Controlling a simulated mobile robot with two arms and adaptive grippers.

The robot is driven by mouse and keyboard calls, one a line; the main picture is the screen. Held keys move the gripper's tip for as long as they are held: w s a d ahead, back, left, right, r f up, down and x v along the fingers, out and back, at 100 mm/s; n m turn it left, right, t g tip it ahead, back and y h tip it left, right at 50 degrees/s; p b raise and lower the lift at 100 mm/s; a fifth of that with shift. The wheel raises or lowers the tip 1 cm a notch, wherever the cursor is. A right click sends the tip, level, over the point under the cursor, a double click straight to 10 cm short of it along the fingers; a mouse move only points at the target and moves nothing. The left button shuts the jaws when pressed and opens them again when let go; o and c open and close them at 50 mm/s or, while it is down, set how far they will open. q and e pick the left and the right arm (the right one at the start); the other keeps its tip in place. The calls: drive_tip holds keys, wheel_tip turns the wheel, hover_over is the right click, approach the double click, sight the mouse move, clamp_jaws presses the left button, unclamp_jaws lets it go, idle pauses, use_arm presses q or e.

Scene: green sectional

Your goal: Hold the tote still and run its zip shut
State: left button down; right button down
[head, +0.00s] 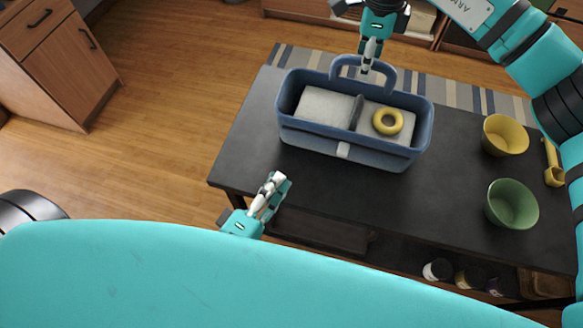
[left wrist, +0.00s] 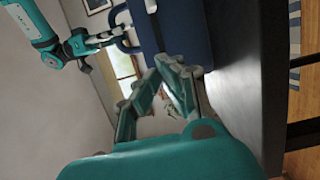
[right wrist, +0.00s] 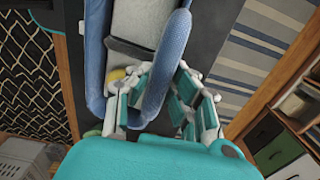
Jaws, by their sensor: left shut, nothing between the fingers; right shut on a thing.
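The tote (head: 300,138) is a blue open-topped carrier on the dark table, with a looped handle (head: 388,76) at its far side. A dark divider (head: 357,112) splits it; a yellow ring (head: 387,121) lies in the right half. A pale tab (head: 343,150) marks its near wall; I cannot make out a zip. My right gripper (head: 367,66) is shut on the handle, which also shows between its fingers in the right wrist view (right wrist: 165,70). My left gripper (head: 276,182) is shut and empty, apart from the tote, by the table's near left edge. The tote's side shows in the left wrist view (left wrist: 175,35).
A yellow bowl (head: 505,135), a green bowl (head: 512,204) and a yellow tool (head: 553,165) stand on the right of the table (head: 420,205). The tabletop between tote and near edge is clear. Jars (head: 438,270) sit on the shelf below.

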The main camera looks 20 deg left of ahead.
sight(329, 137)
drive_tip(key=shift+w+a, duration=0.1)
use_arm(q)
drive_tip(key=x, duration=1)
drive_tip(key=shift+a, duration=0.25)
drive_tip(key=d, duration=0.3)
drive_tip(key=shift+w+d+f, duration=0.1)
drive_tip(key=shift+w, duration=0.05)
drive_tip(key=shift+d, duration=0.45)
drive_tip(key=d, duration=1.3)
drive_tip(key=shift+s, duration=0.25)
drive_tip(key=shift+a, duration=0.15)
